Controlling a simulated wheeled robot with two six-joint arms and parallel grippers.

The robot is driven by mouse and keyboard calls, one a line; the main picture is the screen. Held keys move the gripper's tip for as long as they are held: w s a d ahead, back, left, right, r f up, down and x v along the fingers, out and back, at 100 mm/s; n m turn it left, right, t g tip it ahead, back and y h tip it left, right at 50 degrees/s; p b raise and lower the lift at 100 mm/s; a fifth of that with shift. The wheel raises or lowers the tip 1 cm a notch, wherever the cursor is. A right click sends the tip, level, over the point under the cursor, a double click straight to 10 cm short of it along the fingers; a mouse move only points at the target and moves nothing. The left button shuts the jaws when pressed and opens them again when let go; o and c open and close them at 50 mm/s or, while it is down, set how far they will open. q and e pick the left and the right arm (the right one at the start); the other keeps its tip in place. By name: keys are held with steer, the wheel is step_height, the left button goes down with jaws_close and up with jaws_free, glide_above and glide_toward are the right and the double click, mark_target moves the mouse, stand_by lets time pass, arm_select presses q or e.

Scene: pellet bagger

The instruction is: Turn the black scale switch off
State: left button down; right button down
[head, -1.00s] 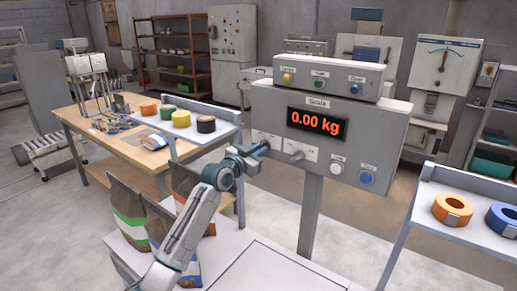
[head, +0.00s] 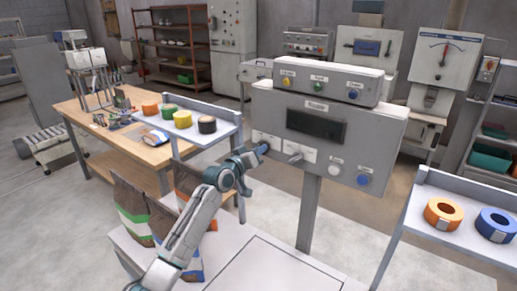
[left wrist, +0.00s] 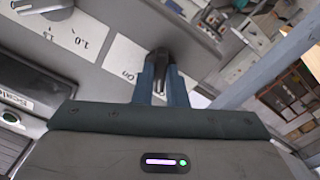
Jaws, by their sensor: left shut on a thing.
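The scale panel (head: 375,145) stands on a post in the head view, with its display (head: 316,124) dark and blank. My left gripper (head: 261,149) is at the left lower part of the panel front. In the left wrist view, its two blue fingers (left wrist: 162,82) are closed around the black scale switch (left wrist: 159,64), on a white plate marked "On". The fingers hide part of the switch. My right gripper is not in view.
A grey knob (head: 296,158) sits just right of the switch, with a white and a blue button (head: 364,180) farther right. Tape rolls lie on a left shelf (head: 226,117) and a right shelf (head: 425,222). Bags (head: 131,208) stand below my left arm.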

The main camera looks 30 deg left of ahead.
arm_select(q)
steer(key=shift+f, duration=0.1)
stand_by(0.4)
steer(key=c, duration=1.5)
jaws_free()
steer(key=shift+o, duration=0.2)
steer(key=shift+s, duration=0.1)
steer(key=s+a+b, duration=0.1)
steer(key=s+b, duration=0.2)
steer(key=s, duration=0.7)
steer(key=shift+s+a, duration=0.25)
